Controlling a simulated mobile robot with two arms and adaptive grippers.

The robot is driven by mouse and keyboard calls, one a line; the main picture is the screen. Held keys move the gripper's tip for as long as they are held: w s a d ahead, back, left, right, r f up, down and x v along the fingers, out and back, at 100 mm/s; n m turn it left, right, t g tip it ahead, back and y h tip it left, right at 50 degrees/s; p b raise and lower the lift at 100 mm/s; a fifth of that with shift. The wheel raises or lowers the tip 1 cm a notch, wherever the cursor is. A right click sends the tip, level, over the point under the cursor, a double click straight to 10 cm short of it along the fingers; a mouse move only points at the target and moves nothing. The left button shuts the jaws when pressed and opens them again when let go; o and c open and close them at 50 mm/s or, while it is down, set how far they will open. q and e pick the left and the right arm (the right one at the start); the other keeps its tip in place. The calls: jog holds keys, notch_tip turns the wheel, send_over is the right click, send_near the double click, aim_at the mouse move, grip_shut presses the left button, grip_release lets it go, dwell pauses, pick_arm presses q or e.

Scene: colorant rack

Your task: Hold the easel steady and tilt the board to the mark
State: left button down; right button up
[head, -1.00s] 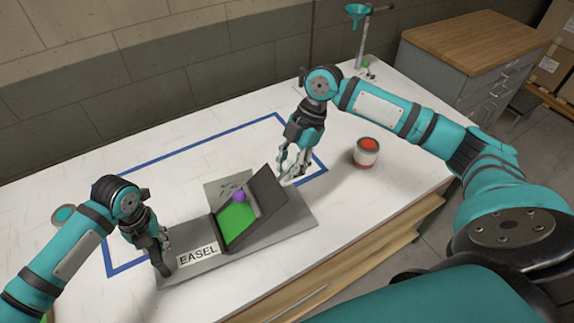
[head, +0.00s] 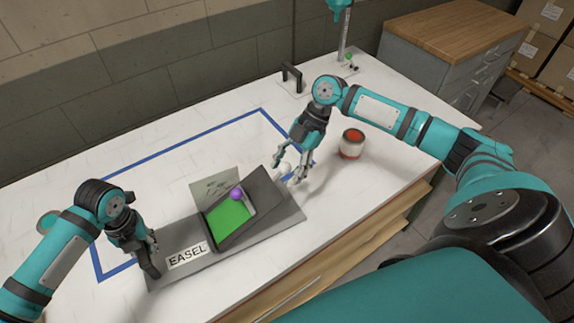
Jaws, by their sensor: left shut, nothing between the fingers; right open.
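The easel (head: 285,222) is a long grey base with an "EASEL" label, lying on the table. Its dark grey board (head: 264,194) is tilted up from the base, beside a bright green panel (head: 229,219). A purple ball (head: 236,194) sits at the panel's upper edge. A grey-green card with dark marks (head: 213,184) stands behind. My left gripper (head: 154,262) is shut and empty, its fingertips down at the base's left end. My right gripper (head: 288,171) is open just beyond the board's upper right edge, around or near a small white knob (head: 285,168); contact is unclear.
A blue tape outline (head: 190,146) marks the white table (head: 365,200). A black handle (head: 291,77) and a stand with a teal funnel (head: 341,8) are at the back. A wood-topped cabinet (head: 455,36) is beyond.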

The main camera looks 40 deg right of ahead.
pick_arm(q)
jog(key=shift+d, duration=0.1)
pick_arm(e)
jog(key=shift+r, duration=0.1)
jog(key=v, duration=1.1)
jog(key=shift+d+r, duration=0.3)
pick_arm(q)
jog(key=c, duration=2)
grip_release()
jog(key=o, duration=0.7)
jog(key=shift+r, duration=0.1)
notch_tip(320, 180, up, 12)
jog(key=shift+f, duration=0.1)
